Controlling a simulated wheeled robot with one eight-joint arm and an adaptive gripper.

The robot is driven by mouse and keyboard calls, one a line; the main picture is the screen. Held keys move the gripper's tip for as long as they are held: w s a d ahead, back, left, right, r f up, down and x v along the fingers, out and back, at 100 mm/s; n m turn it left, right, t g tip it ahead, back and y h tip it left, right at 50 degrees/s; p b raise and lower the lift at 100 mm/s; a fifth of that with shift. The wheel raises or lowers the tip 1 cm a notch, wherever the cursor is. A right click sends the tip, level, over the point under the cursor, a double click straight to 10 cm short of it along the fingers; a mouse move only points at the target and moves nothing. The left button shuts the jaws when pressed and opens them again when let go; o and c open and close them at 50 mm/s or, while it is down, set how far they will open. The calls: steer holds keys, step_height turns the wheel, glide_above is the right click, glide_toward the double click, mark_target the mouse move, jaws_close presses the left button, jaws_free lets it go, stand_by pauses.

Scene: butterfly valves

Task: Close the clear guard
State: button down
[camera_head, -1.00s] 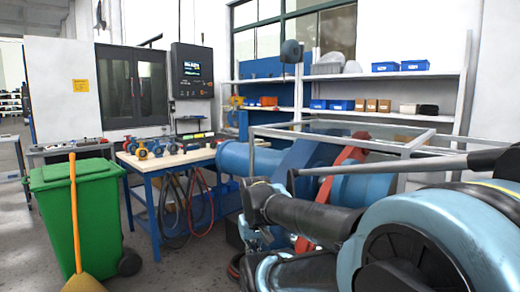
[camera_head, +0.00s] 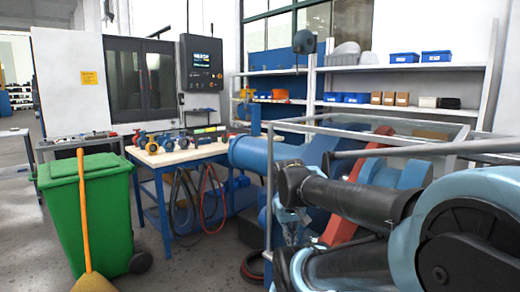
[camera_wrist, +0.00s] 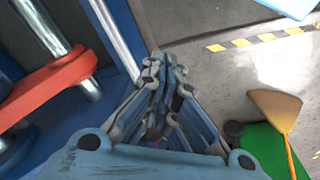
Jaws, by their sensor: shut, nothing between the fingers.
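The clear guard (camera_head: 390,140) is a see-through panel in a grey metal frame, right of centre in the head view. Its top frame lies roughly level above a blue pipe and valve assembly (camera_head: 260,155). A thin grey post (camera_head: 268,200) runs down at its left end. My dark arm crosses in front and hides its lower right part. My gripper (camera_wrist: 160,65) shows in the wrist view, with its fingers together and empty. It is apart from a red lever (camera_wrist: 50,85) on a blue body at left. No contact with the guard is visible.
A green bin (camera_head: 90,200) with a broom (camera_head: 82,210) stands at left. A workbench (camera_head: 180,155) with small valves and hanging hoses is behind it. Shelves (camera_head: 400,68) stand at the back.

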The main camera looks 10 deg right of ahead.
steer(key=w+d+r+n+t+h, duration=0.15)
steer(key=w+r+h, duration=0.25)
steer(key=w+r, duration=0.6)
steer(key=w+d+r+n+g+h, duration=0.15)
steer(key=w+r+h, duration=0.35)
steer(key=w, duration=0.8)
steer(key=w+a+r+t+h, duration=0.2)
steer(key=w+a+r+h, duration=0.1)
steer(key=w+a, duration=0.6)
steer(key=w+a+r+t+h, duration=0.3)
steer(key=w+a+h, duration=0.1)
steer(key=w+a, duration=0.55)
steer(key=d, duration=1.1)
steer(key=shift+w+d+n, duration=0.3)
steer(key=shift+d, duration=0.1)
